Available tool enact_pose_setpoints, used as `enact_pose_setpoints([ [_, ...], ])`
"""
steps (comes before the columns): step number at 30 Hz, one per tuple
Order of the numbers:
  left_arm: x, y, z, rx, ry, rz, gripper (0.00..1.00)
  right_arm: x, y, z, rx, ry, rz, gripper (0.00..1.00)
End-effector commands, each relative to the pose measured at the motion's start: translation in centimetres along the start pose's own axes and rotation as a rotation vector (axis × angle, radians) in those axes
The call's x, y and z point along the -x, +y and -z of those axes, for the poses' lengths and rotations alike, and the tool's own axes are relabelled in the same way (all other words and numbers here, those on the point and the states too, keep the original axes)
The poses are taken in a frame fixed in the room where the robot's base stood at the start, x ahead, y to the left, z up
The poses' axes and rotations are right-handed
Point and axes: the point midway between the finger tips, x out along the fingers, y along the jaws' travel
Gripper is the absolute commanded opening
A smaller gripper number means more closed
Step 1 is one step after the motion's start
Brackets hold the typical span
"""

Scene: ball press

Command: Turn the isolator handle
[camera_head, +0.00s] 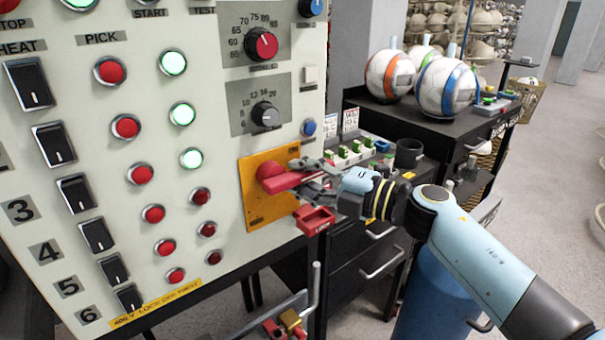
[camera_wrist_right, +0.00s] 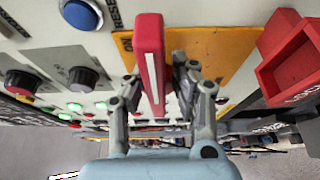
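The red isolator handle (camera_head: 288,181) sticks out from a round red hub on a yellow plate (camera_head: 246,202) at the right of the pale control panel. In the right wrist view the handle (camera_wrist_right: 150,62) is a long red bar between my fingers. My right gripper (camera_head: 318,181) is at the handle's outer end. In the wrist view its fingertips (camera_wrist_right: 156,85) are drawn in close on both sides of the bar, and it looks shut on it. The exact contact faces are hidden. My left gripper is not in view.
A red open-topped holder (camera_head: 314,220) juts out just below the handle and shows at the right of the wrist view (camera_wrist_right: 290,60). Knobs (camera_head: 262,45) and a blue button (camera_head: 309,128) sit nearby. A black cabinet (camera_head: 350,270) stands behind my right arm.

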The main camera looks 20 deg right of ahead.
Motion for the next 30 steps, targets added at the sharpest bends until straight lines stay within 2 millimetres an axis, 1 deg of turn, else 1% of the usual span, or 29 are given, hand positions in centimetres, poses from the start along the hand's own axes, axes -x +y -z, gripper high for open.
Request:
enact_pose_setpoints([
  [1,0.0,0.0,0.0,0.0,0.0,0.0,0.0,-0.1,0.4,-0.1,0.002,0.0,-0.007,0.08],
  [3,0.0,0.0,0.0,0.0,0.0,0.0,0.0,-0.1,0.5,-0.1,0.002,0.0,-0.008,0.0],
  [17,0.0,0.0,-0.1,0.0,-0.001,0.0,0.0,-0.2,0.7,-0.1,-0.011,0.0,-0.02,0.0],
  [23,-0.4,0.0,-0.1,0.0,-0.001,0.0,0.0,-0.3,0.5,-0.1,-0.079,0.0,-0.051,0.0],
  [30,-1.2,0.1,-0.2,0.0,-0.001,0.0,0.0,-0.3,-0.4,0.0,-0.247,0.001,-0.12,0.0],
])
